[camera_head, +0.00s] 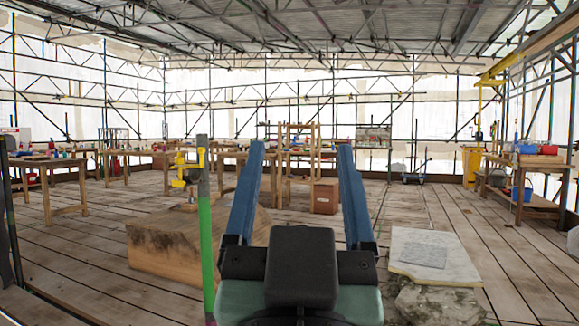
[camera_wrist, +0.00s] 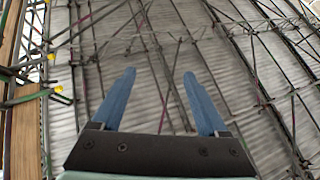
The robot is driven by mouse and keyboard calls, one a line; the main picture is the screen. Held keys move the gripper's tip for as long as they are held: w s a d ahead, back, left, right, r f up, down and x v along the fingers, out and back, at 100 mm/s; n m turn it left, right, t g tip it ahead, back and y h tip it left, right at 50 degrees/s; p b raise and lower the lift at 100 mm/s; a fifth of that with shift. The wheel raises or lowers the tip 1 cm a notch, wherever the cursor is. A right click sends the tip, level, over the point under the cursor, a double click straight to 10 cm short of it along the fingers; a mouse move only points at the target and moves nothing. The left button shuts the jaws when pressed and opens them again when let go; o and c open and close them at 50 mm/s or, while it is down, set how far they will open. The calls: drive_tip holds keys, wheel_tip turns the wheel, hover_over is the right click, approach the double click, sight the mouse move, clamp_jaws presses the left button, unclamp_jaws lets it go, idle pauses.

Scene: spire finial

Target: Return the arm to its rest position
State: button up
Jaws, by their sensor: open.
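My gripper (camera_head: 293,170) stands in the lower middle of the head view, with its two blue fingers apart and pointing up and away. Nothing is between the fingers. In the wrist view my gripper (camera_wrist: 158,85) is also open and empty, and it faces the corrugated roof and its metal trusses (camera_wrist: 165,60). My gripper touches nothing that I can see. The dark wrist block and green housing hide part of the floor behind them.
A green pole with a yellow clamp (camera_head: 206,235) stands close on the left. Behind it is a wooden block (camera_head: 165,245). A pale slab (camera_head: 437,255) lies on rough stone at right. Workbenches (camera_head: 530,185) line the back and right. The plank floor (camera_head: 500,230) is mostly clear.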

drive_tip(key=s+r, duration=0.1)
drive_tip(key=s+r+t+y, duration=0.1)
drive_tip(key=s, duration=0.1)
drive_tip(key=s+a+r+n+t, duration=0.1)
drive_tip(key=shift+s+r, duration=0.15)
drive_tip(key=shift+s, duration=0.2)
